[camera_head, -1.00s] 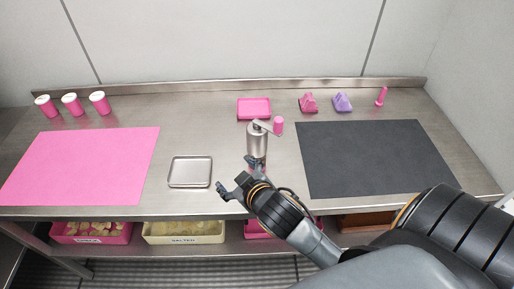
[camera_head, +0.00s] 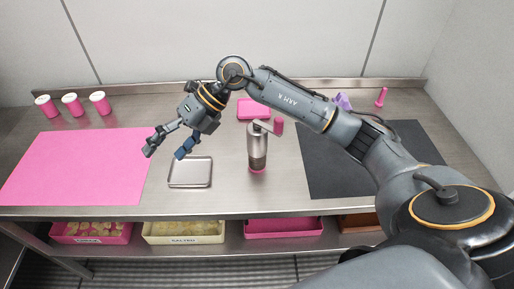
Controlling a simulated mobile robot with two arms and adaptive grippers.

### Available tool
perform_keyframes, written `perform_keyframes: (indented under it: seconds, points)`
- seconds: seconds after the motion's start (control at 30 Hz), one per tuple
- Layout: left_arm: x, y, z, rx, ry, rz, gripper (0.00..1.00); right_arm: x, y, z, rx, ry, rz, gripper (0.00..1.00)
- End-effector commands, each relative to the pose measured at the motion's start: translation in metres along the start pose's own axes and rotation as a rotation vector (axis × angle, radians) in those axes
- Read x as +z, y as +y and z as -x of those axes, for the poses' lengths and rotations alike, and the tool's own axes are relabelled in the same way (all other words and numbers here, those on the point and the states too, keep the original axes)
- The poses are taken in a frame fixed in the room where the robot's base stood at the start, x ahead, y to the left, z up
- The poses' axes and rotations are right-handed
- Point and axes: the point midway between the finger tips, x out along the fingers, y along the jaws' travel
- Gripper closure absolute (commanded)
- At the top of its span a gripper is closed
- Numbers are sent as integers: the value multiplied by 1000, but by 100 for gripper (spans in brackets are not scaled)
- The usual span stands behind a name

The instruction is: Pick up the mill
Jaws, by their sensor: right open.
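The mill (camera_head: 257,145) stands upright on the steel table, right of the middle of the small metal tray. It has a silver body, a dark lower part, a pink base and a crank with a pink knob (camera_head: 278,126). My right gripper (camera_head: 168,152) is open and empty. It hangs to the left of the mill, above the tray's left side and the pink mat's edge, apart from the mill. My left gripper is not in view.
A metal tray (camera_head: 190,184) lies between the pink mat (camera_head: 80,165) and the dark mat (camera_head: 320,170). Pink-and-white shakers (camera_head: 72,105) stand back left. A pink tray (camera_head: 253,101) lies behind the mill. My right arm covers part of the back right. Bins (camera_head: 183,239) sit on the lower shelf.

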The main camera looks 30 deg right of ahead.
Motion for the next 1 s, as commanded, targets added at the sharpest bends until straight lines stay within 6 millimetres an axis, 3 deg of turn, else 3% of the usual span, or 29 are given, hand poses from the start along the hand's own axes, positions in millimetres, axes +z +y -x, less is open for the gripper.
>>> perform_keyframes:
  seconds: [0.03,0.1,0.2,0.3,0.4,0.57,1.0]
  points:
    - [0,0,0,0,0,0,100,6,-28,24,-154,25,-4,19]
    - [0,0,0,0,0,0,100,9,-65,58,-352,63,-37,19]
    - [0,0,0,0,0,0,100,9,-103,112,-592,96,-113,19]
    - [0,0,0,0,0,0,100,6,-125,158,-759,115,-190,19]
    - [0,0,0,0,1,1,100,1,-135,186,-855,125,-245,19]
    - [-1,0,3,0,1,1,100,-4,-147,191,-896,134,-273,19]
    - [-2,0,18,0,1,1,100,-20,-199,145,-891,133,-267,19]
